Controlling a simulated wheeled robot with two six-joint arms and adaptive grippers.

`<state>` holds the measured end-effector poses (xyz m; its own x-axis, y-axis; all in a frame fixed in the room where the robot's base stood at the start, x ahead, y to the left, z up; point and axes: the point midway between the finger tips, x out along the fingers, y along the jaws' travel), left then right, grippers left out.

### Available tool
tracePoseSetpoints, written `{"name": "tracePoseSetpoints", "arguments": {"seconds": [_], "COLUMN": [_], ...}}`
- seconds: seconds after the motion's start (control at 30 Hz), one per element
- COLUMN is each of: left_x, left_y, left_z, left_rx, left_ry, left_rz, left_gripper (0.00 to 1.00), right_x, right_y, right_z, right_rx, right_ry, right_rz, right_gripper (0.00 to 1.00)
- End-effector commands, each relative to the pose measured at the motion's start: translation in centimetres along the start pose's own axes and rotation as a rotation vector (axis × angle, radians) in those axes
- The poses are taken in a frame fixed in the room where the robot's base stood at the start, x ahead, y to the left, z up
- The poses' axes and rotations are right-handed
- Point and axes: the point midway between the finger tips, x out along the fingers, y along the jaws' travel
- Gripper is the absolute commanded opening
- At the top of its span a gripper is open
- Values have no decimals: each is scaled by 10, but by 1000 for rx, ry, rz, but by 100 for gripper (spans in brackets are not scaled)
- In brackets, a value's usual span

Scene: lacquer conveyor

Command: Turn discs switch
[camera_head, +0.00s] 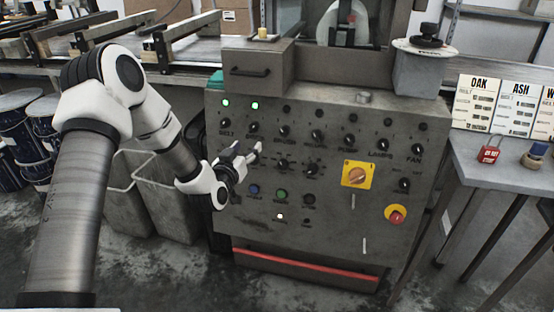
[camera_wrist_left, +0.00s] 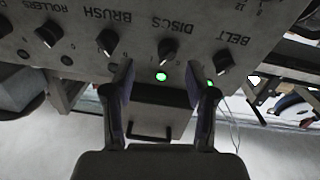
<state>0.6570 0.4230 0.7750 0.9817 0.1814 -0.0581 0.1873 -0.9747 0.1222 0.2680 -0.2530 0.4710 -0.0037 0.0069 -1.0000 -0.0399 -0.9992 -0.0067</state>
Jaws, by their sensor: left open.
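The discs switch is a black knob (camera_head: 253,127) in the upper row of the grey control panel (camera_head: 330,215), between the belt knob (camera_head: 226,123) and the brush knob (camera_head: 283,131). The discs knob also shows in the left wrist view (camera_wrist_left: 168,48), where the labels are upside down. A green lamp (camera_wrist_left: 161,76) is lit beside it. My left gripper (camera_head: 250,153) is open and empty, just in front of the panel and below the discs knob. In the left wrist view its fingers (camera_wrist_left: 161,80) are spread, with the discs knob beyond their tips. My right gripper is not in view.
The belt lamp (camera_head: 225,102) is also lit green. The panel carries several other knobs, a yellow-backed rotary switch (camera_head: 356,174) and a red stop button (camera_head: 396,216). A side table (camera_head: 500,165) at right holds a red padlock (camera_head: 488,154) and label cards.

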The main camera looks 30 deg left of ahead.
Motion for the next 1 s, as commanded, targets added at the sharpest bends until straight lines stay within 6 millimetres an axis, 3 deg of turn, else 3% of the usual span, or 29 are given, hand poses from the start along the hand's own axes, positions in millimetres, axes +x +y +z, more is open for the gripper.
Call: {"name": "tracePoseSetpoints", "arguments": {"seconds": [0.03,0.1,0.27,0.6,0.9,0.97,1.0], "left_x": [3,4,15,75,82,82,82], "left_y": [-10,-13,-10,-11,-10,-10,-10], "left_z": [7,-3,-13,-15,-16,-16,-16], "left_rx": [-22,-36,-34,-34,-36,-36,-36], "left_ry": [33,56,66,63,59,59,59], "left_rz": [-13,-19,-14,-14,-14,-14,-14], "left_gripper": [57,57,57,57,57,39,25], "right_x": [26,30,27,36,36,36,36], "right_y": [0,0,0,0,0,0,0], "right_z": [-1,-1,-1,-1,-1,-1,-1], "right_rx": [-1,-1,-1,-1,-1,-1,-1], "right_ry": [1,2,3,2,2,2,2], "right_rz": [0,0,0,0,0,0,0], "right_gripper": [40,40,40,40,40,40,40]}}
